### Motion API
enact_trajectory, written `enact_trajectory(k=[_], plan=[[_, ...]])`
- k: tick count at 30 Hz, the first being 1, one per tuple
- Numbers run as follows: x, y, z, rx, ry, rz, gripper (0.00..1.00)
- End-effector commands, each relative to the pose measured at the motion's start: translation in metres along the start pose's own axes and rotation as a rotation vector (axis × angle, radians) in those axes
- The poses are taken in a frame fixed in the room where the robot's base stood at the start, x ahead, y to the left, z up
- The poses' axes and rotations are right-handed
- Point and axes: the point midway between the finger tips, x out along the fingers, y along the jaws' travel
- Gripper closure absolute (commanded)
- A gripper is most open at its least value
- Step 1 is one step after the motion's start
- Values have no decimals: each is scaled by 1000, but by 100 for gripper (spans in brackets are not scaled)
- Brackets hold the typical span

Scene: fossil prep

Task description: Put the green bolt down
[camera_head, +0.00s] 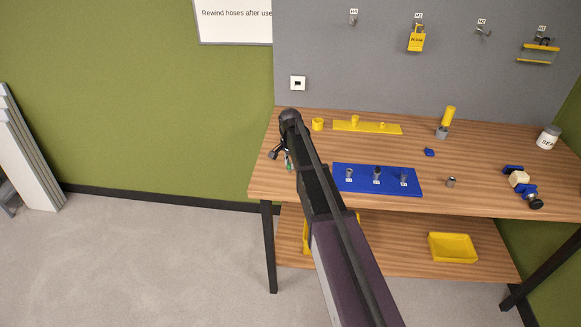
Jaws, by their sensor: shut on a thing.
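My gripper (278,157) is at the left end of the wooden bench, partly hidden by my own arm. It is shut on the green bolt (288,162), which shows as a small green piece just left of my arm. The bolt appears at or slightly above the bench top (265,180); I cannot tell whether it touches.
A blue mat (412,191) with several small metal parts lies right of my arm. Behind are a yellow cup (318,124) and a yellow strip (366,127). A yellow tray (453,248) sits below.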

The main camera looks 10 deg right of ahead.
Motion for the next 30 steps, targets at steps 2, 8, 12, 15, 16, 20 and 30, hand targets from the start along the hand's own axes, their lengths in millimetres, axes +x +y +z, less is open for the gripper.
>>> enact_trajectory(k=[2,8,12,15,16,20,30], plan=[[1,0,0,0,0,0,100],[0,0,0,0,0,0,100],[2,0,0,0,0,0,100],[4,0,0,1,0,0,74],[3,0,0,1,0,0,65],[3,0,0,1,0,0,43],[3,0,0,1,0,0,43]])
